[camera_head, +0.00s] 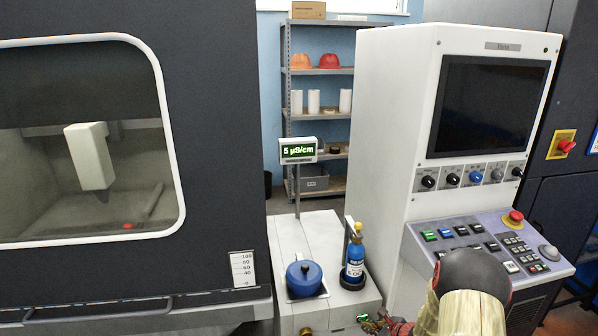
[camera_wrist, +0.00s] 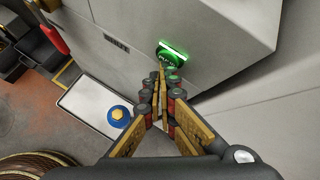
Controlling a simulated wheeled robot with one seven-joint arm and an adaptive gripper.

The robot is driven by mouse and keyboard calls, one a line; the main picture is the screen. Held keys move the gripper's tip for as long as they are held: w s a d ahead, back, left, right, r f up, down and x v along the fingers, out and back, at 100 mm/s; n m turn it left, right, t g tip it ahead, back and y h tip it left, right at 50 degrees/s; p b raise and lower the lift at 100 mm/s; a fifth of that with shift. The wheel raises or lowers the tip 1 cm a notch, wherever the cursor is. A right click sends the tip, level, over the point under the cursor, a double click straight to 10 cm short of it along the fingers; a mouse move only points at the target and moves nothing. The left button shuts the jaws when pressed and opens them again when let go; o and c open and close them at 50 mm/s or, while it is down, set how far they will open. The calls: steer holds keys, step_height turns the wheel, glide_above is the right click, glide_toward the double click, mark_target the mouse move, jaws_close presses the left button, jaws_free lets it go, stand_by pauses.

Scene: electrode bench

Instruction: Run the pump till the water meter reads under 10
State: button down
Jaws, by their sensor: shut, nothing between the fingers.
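The water meter (camera_head: 298,151) stands on a thin post above the white pump cabinet (camera_head: 286,237). Its green digits read 5 µS/cm. A green-lit round switch (camera_head: 363,318) is on the cabinet's front, low down; it also shows in the wrist view (camera_wrist: 172,53), its bar glowing bright green. My gripper (camera_head: 381,322) is at the bottom of the head view, just right of the switch. In the wrist view my gripper (camera_wrist: 163,84) is shut and empty, its fingertips close below the switch. Whether they touch it, I cannot tell.
A blue lidded pot (camera_head: 304,277) and a blue bottle (camera_head: 354,262) stand on the cabinet. A control console (camera_head: 490,245) with a red stop button (camera_head: 516,216) is at right, a machine with a window (camera_head: 210,200) at left. Shelves (camera_head: 318,125) stand behind.

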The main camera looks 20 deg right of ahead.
steer(key=shift+s, duration=0.1)
stand_by(0.6)
steer(key=shift+s+a, duration=0.1)
steer(key=shift+s, duration=0.25)
steer(key=shift+s+b, duration=0.1)
steer(key=shift+b, duration=0.2)
steer(key=s, duration=0.2)
steer(key=s+a+b, duration=0.1)
steer(key=s, duration=0.2)
steer(key=shift+s+a, duration=0.2)
steer(key=shift+s, duration=0.1)
steer(key=shift+a+r, duration=0.1)
